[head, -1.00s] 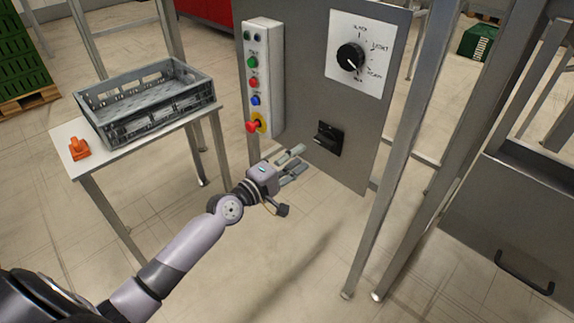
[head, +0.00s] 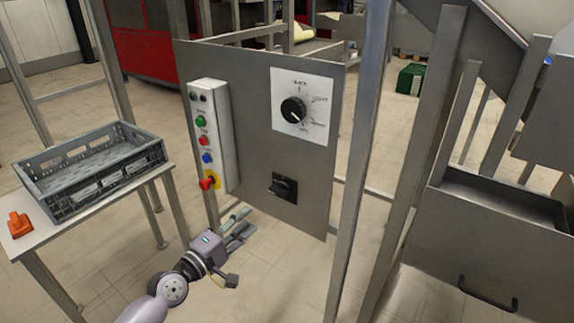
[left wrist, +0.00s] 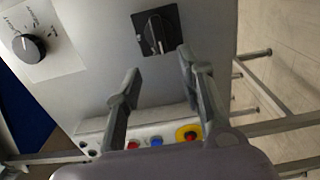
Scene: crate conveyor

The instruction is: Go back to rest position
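My left gripper (head: 239,225) is in front of the lower part of the grey control panel (head: 255,110), below the button box. In the left wrist view its two fingers (left wrist: 155,80) stand apart with nothing between them. The black rotary switch (head: 284,187) on the panel shows beyond the fingertips in the left wrist view (left wrist: 155,32). The gripper appears apart from the switch. My right gripper is in neither view.
The button box (head: 210,135) with a red emergency stop (head: 208,183) and the dial (head: 293,110) are on the panel. A grey crate (head: 62,203) and an orange object (head: 20,224) sit on a small table at left. Metal posts stand at right.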

